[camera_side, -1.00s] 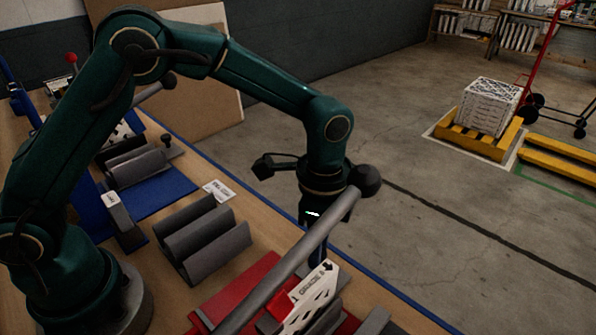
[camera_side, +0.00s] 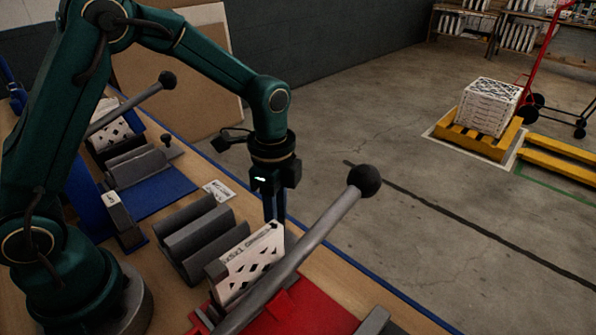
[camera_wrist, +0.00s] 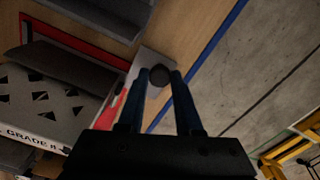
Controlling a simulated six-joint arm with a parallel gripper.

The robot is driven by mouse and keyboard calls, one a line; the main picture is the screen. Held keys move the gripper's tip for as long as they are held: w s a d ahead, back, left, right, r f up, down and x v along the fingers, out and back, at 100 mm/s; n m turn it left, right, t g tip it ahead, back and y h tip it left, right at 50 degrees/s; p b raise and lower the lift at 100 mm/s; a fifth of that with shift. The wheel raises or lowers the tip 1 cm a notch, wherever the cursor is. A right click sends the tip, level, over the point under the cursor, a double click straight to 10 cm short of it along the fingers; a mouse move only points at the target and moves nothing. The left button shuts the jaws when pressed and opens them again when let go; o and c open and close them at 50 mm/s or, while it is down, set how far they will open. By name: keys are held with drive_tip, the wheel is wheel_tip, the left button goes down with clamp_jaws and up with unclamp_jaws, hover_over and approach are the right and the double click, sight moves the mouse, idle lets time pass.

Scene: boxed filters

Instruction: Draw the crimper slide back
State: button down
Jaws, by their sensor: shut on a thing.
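The crimper on the red base (camera_side: 318,312) has a long grey lever (camera_side: 300,248) with a black ball end, raised at a slant. A white filter with dark diamond-shaped holes (camera_side: 262,258) sits in its grey slide; it also shows in the wrist view (camera_wrist: 45,105), printed "GRADE II". My gripper (camera_side: 275,218) points down behind the filter, at the slide's end. In the wrist view its blue fingers are shut on a dark round knob (camera_wrist: 159,75). The side view hides the knob behind the filter.
A grey ribbed rack (camera_side: 200,240) stands empty left of the red crimper. Beyond it is a blue-based crimper (camera_side: 165,192) with its own lever, knob and filter. A white label card (camera_side: 219,190) lies near the table's blue edge.

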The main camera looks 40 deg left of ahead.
drive_tip(key=shift+a, duration=0.3)
drive_tip(key=c, duration=0.6)
unclamp_jaws()
drive_tip(key=shift+d, duration=0.1)
drive_tip(key=shift+r, duration=0.1)
drive_tip(key=shift+r, duration=2.5)
